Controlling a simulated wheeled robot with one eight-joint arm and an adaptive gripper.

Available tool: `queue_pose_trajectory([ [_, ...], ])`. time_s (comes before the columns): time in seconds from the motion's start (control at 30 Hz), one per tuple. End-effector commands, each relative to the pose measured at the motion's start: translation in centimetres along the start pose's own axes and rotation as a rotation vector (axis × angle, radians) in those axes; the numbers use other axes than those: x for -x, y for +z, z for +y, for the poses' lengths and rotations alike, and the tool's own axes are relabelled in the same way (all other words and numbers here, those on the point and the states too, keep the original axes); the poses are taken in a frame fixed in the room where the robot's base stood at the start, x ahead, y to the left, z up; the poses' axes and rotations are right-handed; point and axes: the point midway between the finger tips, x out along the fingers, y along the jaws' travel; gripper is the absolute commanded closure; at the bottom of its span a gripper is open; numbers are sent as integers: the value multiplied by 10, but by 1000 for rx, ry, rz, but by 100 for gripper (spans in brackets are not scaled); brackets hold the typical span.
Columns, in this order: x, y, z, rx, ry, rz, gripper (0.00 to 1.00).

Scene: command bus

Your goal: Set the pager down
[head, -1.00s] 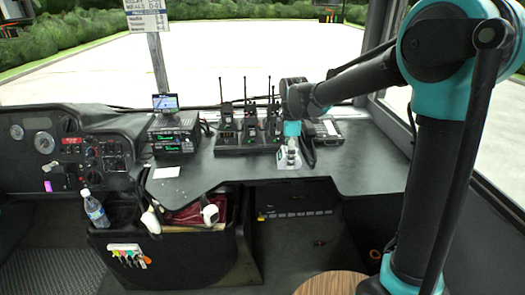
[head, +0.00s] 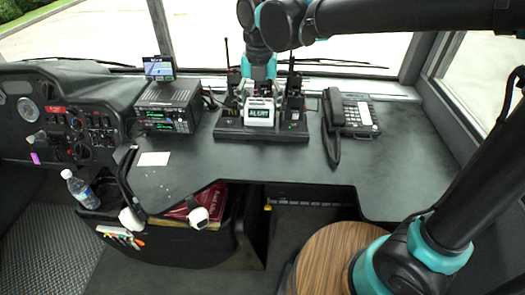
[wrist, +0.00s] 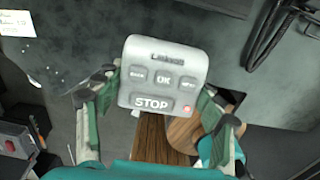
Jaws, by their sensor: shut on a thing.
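In the wrist view, desk and floor show below the pager. The head view does not clearly show the gap under it.
The charger base (head: 228,130) with upright radios stands behind the pager. A desk phone (head: 356,116) is to its right, a radio unit (head: 167,108) to its left. A white card (head: 154,159) lies on the dark desk (head: 205,165). The desk's front middle is clear.

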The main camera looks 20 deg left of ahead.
Motion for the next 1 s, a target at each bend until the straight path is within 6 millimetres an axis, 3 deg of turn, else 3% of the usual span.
queue_pose_trajectory([
  [0.3,-79,1,0,-3,0,0,72],
  [0.5,-120,1,0,-4,0,0,72],
  [1.0,-171,1,0,-4,0,0,72],
])
